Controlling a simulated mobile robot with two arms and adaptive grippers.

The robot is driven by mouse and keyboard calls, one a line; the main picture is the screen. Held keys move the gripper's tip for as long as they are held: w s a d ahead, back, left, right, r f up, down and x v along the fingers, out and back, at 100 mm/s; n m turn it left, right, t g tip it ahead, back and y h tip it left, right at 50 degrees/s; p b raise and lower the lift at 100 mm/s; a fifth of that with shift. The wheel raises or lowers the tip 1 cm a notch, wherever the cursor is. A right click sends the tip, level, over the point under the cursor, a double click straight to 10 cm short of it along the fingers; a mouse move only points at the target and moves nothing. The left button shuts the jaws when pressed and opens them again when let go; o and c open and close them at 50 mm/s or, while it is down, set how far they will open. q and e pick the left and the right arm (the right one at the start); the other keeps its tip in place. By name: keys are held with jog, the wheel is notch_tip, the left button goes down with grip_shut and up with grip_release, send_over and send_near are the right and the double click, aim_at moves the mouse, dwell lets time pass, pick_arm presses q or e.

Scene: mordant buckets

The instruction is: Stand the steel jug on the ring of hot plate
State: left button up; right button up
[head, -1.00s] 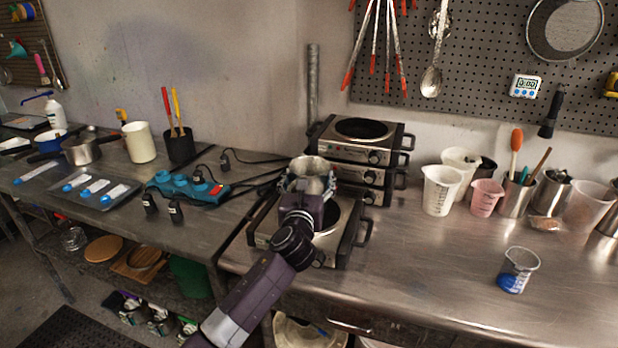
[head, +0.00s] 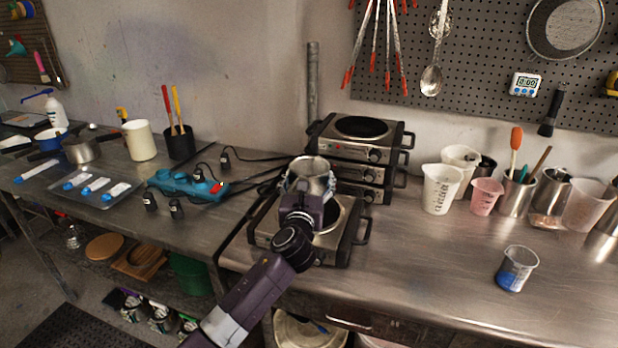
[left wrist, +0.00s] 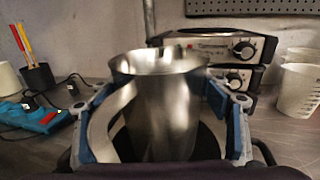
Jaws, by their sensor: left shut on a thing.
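The steel jug (head: 311,168) is an open, shiny metal vessel, upright above the single hot plate on the bench. My left gripper (head: 306,190) is shut on the jug; in the left wrist view its blue-padded fingers (left wrist: 160,125) lie on both sides of the jug (left wrist: 165,105). The hot plate (head: 335,245) has a dark round ring, partly hidden by my arm and the jug. In the left wrist view the dark ring shows behind and beside the jug's base. I cannot tell whether the base touches it. My right gripper is not in view.
Stacked hot plates (head: 362,150) stand right behind the jug. A blue power strip (head: 186,184) with cables lies to the left. White measuring beakers (head: 440,188) and a pink one (head: 486,196) stand to the right.

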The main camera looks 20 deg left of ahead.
pick_arm(q)
jog(key=shift+r, duration=0.15)
jog(key=o, duration=1.9)
jog(key=shift+o, duration=0.6)
jog(key=shift+s+f, duration=0.1)
jog(key=shift+f, duration=0.25)
jog(key=s+d, duration=0.2)
jog(key=s, duration=0.9)
jog(key=shift+s+r, duration=0.25)
jog(key=shift+s, duration=0.15)
jog(key=shift+d+f, duration=0.1)
